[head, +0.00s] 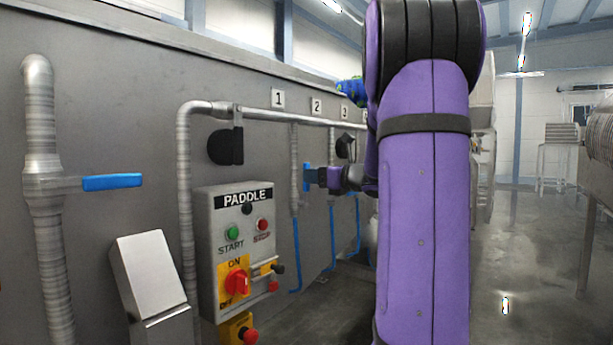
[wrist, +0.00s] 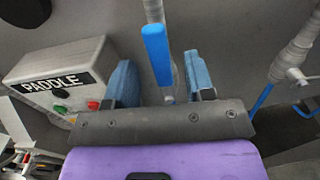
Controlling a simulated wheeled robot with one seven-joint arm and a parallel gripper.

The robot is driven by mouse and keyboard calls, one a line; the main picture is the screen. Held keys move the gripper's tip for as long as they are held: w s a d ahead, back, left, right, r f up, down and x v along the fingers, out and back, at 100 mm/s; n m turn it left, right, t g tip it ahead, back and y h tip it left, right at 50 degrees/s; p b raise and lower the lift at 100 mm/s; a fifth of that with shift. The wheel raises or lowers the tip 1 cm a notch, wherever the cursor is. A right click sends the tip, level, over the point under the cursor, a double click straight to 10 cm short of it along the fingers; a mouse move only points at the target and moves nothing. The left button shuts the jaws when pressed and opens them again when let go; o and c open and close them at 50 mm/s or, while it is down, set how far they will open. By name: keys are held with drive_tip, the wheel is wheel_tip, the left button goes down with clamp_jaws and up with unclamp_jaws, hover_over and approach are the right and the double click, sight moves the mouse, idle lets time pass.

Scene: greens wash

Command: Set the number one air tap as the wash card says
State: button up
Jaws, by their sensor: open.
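The number one plate (head: 278,97) hangs on the grey wall, above a thin pipe (head: 294,160) that runs down to a blue hose. In the wrist view a blue tap lever (wrist: 157,55) stands nearly in line with its pipe. It lies between the two blue fingers of my gripper (wrist: 161,78), which are open with a gap on each side of it. In the head view my gripper (head: 308,178) is at the pipe below the number one plate, and my purple arm hides part of the row. I see no readable wash card.
A PADDLE control box (head: 209,255) with buttons and a red switch stands left of the pipe. Farther left are a slanted metal box (head: 150,268) and a large pipe with a blue lever (head: 112,182). A neighbouring pipe (wrist: 296,50) is on the right in the wrist view.

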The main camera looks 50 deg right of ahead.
sight(306, 192)
drive_tip(key=shift+w+a, duration=0.2)
drive_tip(key=shift+w, duration=1.6)
clamp_jaws()
